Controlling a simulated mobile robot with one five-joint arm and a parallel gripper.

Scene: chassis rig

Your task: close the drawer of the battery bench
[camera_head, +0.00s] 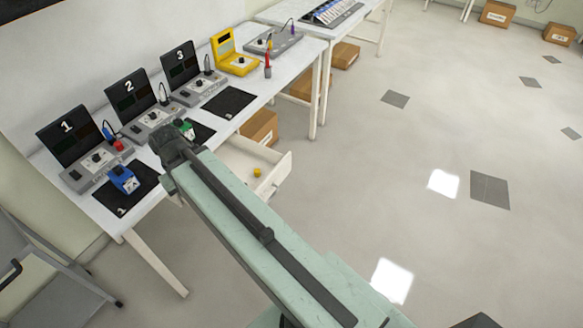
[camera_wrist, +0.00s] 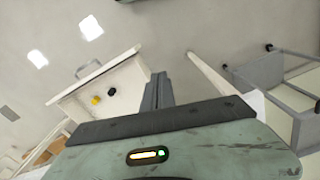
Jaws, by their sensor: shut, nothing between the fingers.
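The white drawer (camera_head: 240,155) of the battery bench (camera_head: 285,70) stands pulled out under the bench top, its front facing the floor on the right. My arm hides part of it. A yellow round thing (camera_head: 257,172) lies inside. In the wrist view the drawer (camera_wrist: 128,80) holds that yellow thing and a black one (camera_wrist: 112,91), and a handle shows on its front (camera_wrist: 88,72). My gripper (camera_wrist: 159,78) is shut and empty beside the drawer's side, and I cannot tell whether they touch. In the head view the dark arm end (camera_head: 175,142) shows over the bench edge.
Three numbered stations with screens (camera_head: 130,88) line the bench top. A blue battery-like block (camera_head: 122,179) sits on the black mat at station 1, and a green one (camera_head: 184,128) is near my arm end. A yellow device (camera_head: 235,55) stands farther back. Floor right of the drawer is clear.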

